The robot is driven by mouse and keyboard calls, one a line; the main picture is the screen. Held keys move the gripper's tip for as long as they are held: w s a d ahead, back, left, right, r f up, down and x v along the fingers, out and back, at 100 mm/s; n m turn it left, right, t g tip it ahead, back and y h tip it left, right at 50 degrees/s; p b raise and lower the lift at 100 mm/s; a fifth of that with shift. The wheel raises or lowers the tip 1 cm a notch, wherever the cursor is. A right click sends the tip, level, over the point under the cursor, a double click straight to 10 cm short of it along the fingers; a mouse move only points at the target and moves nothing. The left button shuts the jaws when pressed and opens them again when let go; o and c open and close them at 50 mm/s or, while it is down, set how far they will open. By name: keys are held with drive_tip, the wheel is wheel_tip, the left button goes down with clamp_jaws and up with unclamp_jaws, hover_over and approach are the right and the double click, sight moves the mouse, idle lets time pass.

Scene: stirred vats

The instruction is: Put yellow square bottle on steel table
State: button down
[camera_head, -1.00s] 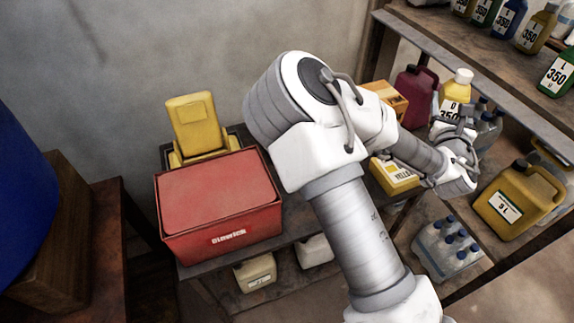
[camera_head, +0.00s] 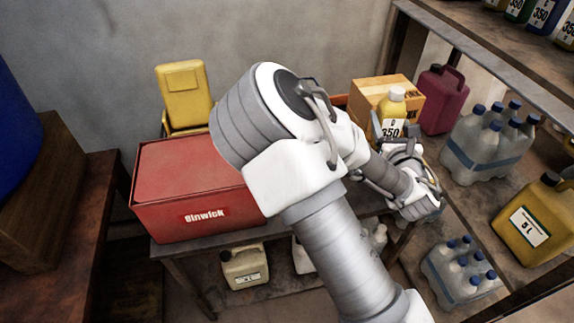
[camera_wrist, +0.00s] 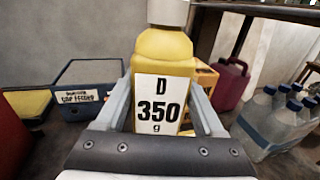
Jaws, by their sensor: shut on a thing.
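The yellow square bottle (camera_head: 388,113) has a white cap and a white label reading 350. My gripper (camera_head: 402,148) is shut on it and holds it upright; my wrist partly hides its lower part in the head view. In the wrist view the bottle (camera_wrist: 160,62) stands between the two grey fingers, its label facing the camera. The low dark table, seemingly the steel table (camera_head: 195,247), stands against the wall at left and centre. My arm hides much of its right part, and I cannot tell the bottle's height above it.
A red box (camera_head: 190,185) fills the table's left front, with a yellow container (camera_head: 184,95) behind it. A cardboard box (camera_head: 410,95), a magenta jug (camera_head: 440,100) and a pack of clear bottles (camera_head: 485,145) stand near the bottle. A large yellow jug (camera_head: 535,220) is at right.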

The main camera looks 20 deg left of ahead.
drive_tip(key=shift+s+a+f+n+g+y+b, duration=0.4)
drive_tip(key=shift+s+a+f+y+b, duration=0.55)
drive_tip(key=shift+a+f+b, duration=1.75)
drive_tip(key=shift+s+a+f+n+g+y+b, duration=0.25)
drive_tip(key=shift+s+a+f+n+y+b, duration=0.75)
drive_tip(key=shift+a+f, duration=3.05)
drive_tip(key=shift+s+a+f+g+y+b, duration=0.35)
drive_tip(key=shift+s+a+f+b, duration=0.95)
drive_tip(key=shift+a+f+b, duration=1.65)
drive_tip(key=shift+a+f+p, duration=0.25)
drive_tip(key=shift+f+p, duration=0.2)
drive_tip(key=shift+f, duration=0.05)
drive_tip(key=shift+f, duration=0.15)
unclamp_jaws()
